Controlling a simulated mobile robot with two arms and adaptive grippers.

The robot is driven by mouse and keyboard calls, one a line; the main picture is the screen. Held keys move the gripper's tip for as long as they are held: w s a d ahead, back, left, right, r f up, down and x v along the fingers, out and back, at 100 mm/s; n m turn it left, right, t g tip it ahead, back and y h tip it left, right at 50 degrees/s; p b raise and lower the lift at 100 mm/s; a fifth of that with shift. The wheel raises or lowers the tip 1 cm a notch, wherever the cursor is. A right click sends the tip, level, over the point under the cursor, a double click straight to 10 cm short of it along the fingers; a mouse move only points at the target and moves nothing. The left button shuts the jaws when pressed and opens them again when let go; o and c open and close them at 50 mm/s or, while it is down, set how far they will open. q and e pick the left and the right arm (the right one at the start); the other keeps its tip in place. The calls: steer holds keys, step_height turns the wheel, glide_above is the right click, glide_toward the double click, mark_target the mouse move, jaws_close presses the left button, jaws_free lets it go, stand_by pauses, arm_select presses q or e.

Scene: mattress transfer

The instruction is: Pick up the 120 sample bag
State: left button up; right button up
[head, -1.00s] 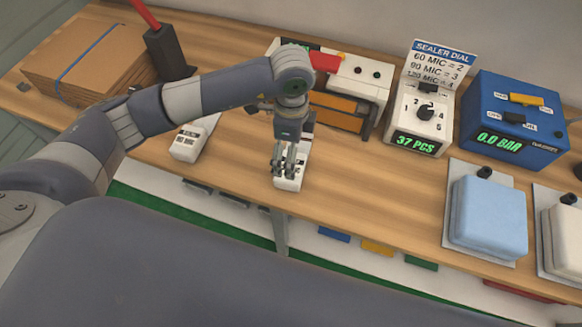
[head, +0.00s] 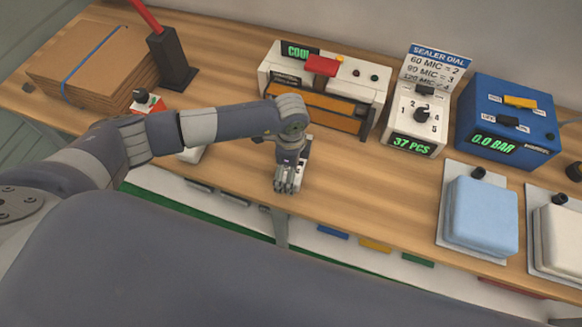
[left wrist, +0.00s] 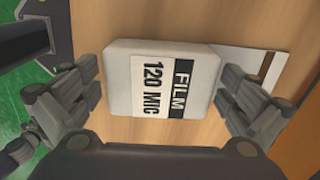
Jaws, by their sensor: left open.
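The 120 sample bag is a white block labelled "FILM 120 MIC" (left wrist: 165,85) in the left wrist view, lying on the wooden bench. In the head view it is mostly hidden under my left gripper (head: 287,183). My left gripper is open, with one finger on either side of the bag in the left wrist view (left wrist: 165,100); I see a gap at the left finger, while the right finger is close to the bag's edge. My right gripper is not in view.
Behind the gripper stands the sealer (head: 320,90) with a red handle. A dial box (head: 415,120) and a blue pressure box (head: 505,125) stand to its right. Cardboard (head: 95,65) lies at the left. Another white sample (head: 192,154) is partly behind my arm. The bench front between is clear.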

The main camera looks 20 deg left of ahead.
arm_select(q)
steer(key=shift+c, duration=0.2)
steer(key=c, duration=1)
steer(key=shift+r, duration=0.1)
